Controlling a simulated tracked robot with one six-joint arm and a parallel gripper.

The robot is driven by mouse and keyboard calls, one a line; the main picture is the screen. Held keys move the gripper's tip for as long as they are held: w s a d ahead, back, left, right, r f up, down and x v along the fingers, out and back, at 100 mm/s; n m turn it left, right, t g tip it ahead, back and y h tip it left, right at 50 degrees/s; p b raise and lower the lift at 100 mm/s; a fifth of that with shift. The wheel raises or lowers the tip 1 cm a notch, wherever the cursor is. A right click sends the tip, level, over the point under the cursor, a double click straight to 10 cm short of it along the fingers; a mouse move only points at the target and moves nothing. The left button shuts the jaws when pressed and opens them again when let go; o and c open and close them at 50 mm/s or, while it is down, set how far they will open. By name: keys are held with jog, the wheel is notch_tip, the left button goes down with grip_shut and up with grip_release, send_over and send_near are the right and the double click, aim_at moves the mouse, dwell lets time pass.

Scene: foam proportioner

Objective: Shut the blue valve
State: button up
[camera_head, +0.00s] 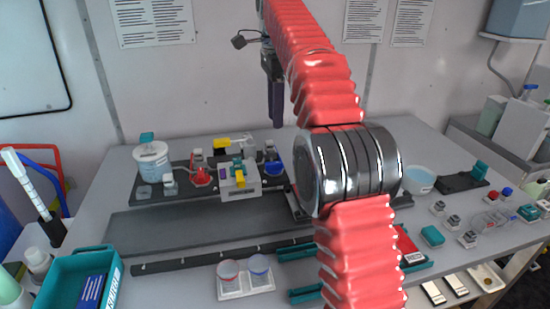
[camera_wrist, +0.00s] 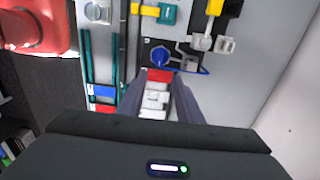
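The blue valve (camera_head: 273,168) is a round blue knob on the dark board at the back of the bench, left of my arm. In the wrist view the blue valve (camera_wrist: 160,57) lies beyond the fingertips, roughly in line with the gap between them. My gripper (camera_head: 275,124) hangs pointing down above the back of the board, apart from the valve. The wrist view shows my gripper (camera_wrist: 160,82) open, with two dark fingers apart and nothing held. How far the knob is turned I cannot tell.
A red valve (camera_head: 201,178) and a grey block with a yellow handle (camera_head: 240,181) stand left of the blue valve. A white bucket (camera_head: 152,161) is at the board's left end. A teal tray (camera_head: 78,284) sits front left. The wall is close behind the bench.

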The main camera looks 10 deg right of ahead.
aim_at(275, 162)
jog(key=shift+f, duration=0.1)
jog(key=shift+f, duration=6.8)
grip_shut()
jog(key=shift+a, duration=0.2)
jog(key=shift+d, duration=0.15)
